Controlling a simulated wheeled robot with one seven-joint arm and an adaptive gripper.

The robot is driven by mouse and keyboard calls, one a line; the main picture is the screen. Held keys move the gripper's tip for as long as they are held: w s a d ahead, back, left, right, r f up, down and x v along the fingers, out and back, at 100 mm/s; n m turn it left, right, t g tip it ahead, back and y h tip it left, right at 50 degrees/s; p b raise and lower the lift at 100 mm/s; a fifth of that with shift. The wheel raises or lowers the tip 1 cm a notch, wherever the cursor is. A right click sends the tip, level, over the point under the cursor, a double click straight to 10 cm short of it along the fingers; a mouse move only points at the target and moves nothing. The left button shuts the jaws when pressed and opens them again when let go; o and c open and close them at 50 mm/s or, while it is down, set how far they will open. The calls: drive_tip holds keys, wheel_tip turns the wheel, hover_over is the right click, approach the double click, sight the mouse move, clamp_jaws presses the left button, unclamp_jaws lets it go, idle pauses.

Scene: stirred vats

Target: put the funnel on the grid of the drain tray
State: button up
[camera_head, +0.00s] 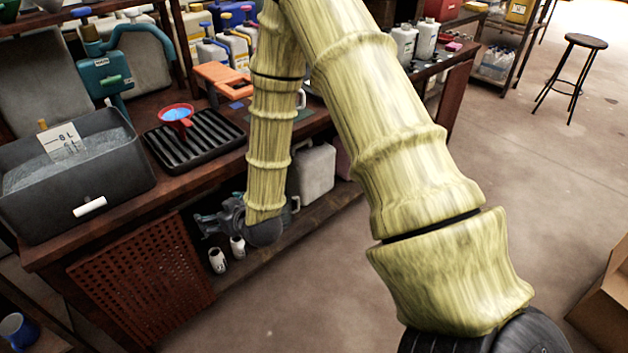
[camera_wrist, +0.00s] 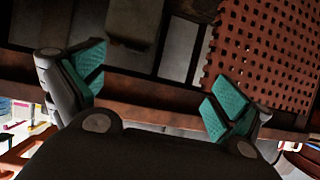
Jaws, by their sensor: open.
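A small red round piece with a blue inside (camera_head: 176,114), which may be the funnel, is at the back left part of the black ribbed drain tray (camera_head: 207,143) on the bench. Whether it rests on the grid or stands just behind it I cannot tell. My gripper (camera_head: 207,222) is low in front of the bench, below and to the right of the tray, and holds nothing. In the wrist view my gripper (camera_wrist: 157,86) shows its two teal-padded fingers wide apart with nothing between them. Neither the tray nor the red piece shows in the wrist view.
A grey tub (camera_head: 75,195) of liquid stands left of the tray. An orange frame (camera_head: 222,78) lies behind. Under the bench are a perforated brown panel (camera_head: 145,283), white cylinders (camera_head: 217,260) and a grey canister (camera_head: 313,172). Open floor lies at the right around a stool (camera_head: 585,42).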

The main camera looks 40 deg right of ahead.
drive_tip(key=s+a+f+g, duration=0.1)
drive_tip(key=s+f+g, duration=0.3)
drive_tip(key=s+f, duration=0.6)
drive_tip(key=s+f+g, duration=0.4)
drive_tip(key=s+f, duration=0.3)
drive_tip(key=s, duration=0.8)
drive_tip(key=s+f+m+g+h, duration=0.1)
drive_tip(key=s+f+g, duration=0.3)
drive_tip(key=s+f, duration=0.4)
drive_tip(key=s+d, duration=0.1)
drive_tip(key=s, duration=0.6)
drive_tip(key=shift+g, duration=0.4)
drive_tip(key=shift+s, duration=0.1)
